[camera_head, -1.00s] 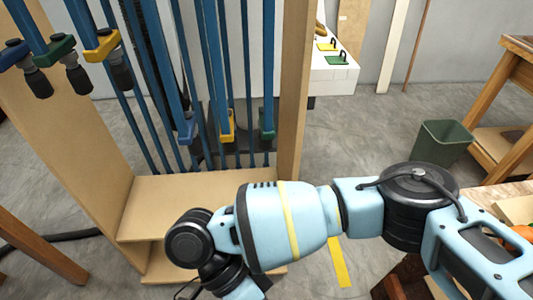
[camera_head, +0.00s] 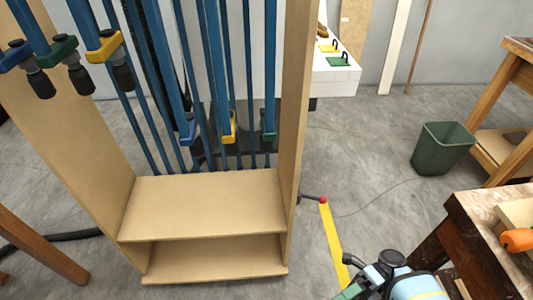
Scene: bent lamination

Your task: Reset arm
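Part of my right arm, light blue and black with a small green piece, shows at the bottom edge, right of centre. No gripper fingers can be made out on it, and its gripper is out of view. My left arm and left gripper are not in view. The visible part of the arm is in front of the floor, beside a dark wooden bench at the right.
A wooden rack (camera_head: 205,205) with blue bar clamps (camera_head: 185,85) fills the left and middle. A green bin (camera_head: 442,147) stands on the right. A workbench (camera_head: 462,222) with an orange-handled tool (camera_head: 517,239) is at the lower right.

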